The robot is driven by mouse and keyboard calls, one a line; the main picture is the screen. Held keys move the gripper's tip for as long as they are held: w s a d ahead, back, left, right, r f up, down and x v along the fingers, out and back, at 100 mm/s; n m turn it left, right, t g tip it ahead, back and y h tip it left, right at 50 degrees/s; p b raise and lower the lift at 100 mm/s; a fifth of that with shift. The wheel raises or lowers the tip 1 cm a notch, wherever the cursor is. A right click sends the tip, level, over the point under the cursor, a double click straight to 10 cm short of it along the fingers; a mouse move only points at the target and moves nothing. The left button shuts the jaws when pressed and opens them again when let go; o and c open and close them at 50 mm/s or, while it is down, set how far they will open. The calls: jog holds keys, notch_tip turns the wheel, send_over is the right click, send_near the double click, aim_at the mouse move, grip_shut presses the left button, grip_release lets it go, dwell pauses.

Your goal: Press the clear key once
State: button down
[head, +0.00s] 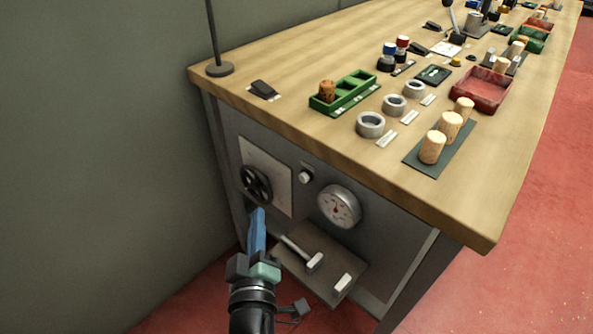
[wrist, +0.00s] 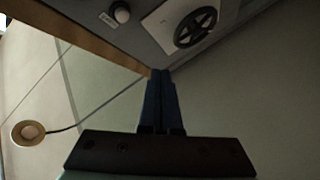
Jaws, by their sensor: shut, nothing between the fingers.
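No lettering is readable, so I cannot tell which part is the clear key. A white round button (head: 305,177) with a small label sits on the grey front panel of the bench. It also shows at the top of the wrist view (wrist: 121,12). A black wedge-shaped key (head: 263,89) lies on the bench top near the left corner. My gripper (head: 258,211) is shut and empty, its blue fingers pointing up just below the black handwheel. In the wrist view the fingers (wrist: 160,73) are together, below the panel's parts, touching nothing that I can see.
The handwheel (head: 256,184) and a dial gauge (head: 339,206) are on the panel. A low shelf (head: 318,263) with a hammer-like tool juts out below. Cork stoppers, grey rings and a green tray (head: 344,92) stand on the bench top (head: 290,55). A grey wall is left.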

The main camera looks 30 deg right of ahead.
aim_at(304, 178)
jog(key=w+d+p, duration=0.3)
jog(key=d+p, duration=0.2)
jog(key=d, duration=0.3)
jog(key=shift+d+p, duration=0.15)
jog(key=shift+p, duration=0.2)
jog(key=shift+w+d, duration=0.1)
jog(key=shift+d, duration=0.05)
dwell(1.9)
jog(key=shift+w+d+p, duration=0.1)
jog(key=shift+d+p, duration=0.15)
jog(key=shift+p, duration=0.05)
